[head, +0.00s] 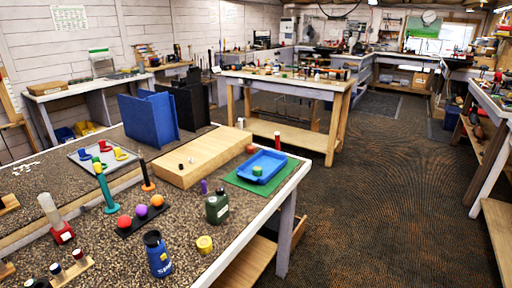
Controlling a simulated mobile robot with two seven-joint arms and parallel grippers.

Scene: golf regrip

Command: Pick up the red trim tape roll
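A light grey tray (83,164) lies on the speckled bench at the left. A teal post (105,190) stands in front of the tray. Neither of my grippers is in the head view.
A red ball (124,222) sits on a black rack beside other balls. A wooden block (204,158), blue tray (262,166), green bottle (217,208) and blue spray bottle (157,255) crowd the bench. Open carpet (390,200) lies to the right.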

